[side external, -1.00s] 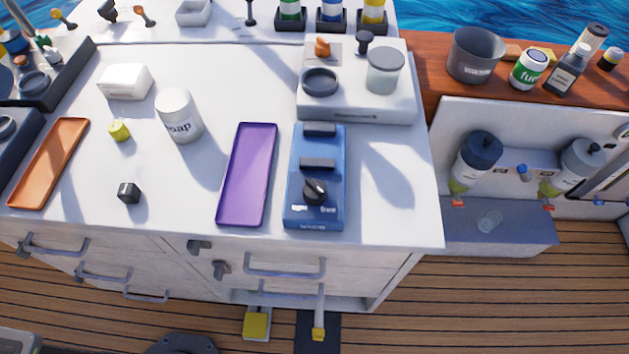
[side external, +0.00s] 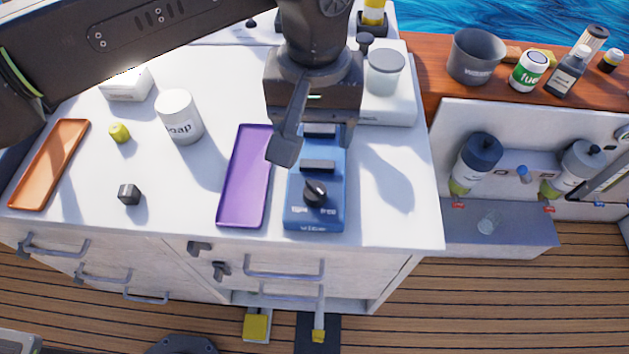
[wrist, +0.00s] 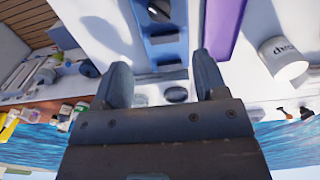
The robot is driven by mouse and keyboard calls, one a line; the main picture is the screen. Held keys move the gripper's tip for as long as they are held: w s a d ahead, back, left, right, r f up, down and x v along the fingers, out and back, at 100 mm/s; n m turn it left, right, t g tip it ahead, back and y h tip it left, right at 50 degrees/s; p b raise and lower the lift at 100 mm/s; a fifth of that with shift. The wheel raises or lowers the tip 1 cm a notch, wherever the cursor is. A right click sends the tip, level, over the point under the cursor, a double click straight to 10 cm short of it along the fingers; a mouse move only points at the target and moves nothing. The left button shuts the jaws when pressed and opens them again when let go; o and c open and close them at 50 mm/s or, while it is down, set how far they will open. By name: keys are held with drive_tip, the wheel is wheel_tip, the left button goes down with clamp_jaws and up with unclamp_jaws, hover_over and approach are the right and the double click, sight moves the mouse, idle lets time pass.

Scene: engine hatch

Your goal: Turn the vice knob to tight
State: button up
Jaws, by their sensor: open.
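The blue vice (side external: 299,175) sits on the white worktop, with two dark jaw bars across its top. Its round black knob (side external: 316,193) is at the front end, between a label at left that is hard to read and one at right that seems to read "free". I cannot tell surely which label the knob points to. My gripper (side external: 314,143) is open and empty above the back of the vice, apart from the knob. In the wrist view, the knob (wrist: 159,10) shows at the top edge, beyond my two spread fingers (wrist: 162,66).
A purple tray (side external: 245,180) lies close left of the vice. A white soap tin (side external: 179,117), a yellow piece (side external: 119,133), a black cube (side external: 129,194) and an orange tray (side external: 48,165) are further left. A pale unit with a lidded jar (side external: 385,72) stands behind. The worktop right of the vice is clear.

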sight(315, 186)
wheel_tip(315, 186, down, 14)
drive_tip(key=shift+r, duration=0.1)
idle(0.5)
drive_tip(key=c, duration=0.9)
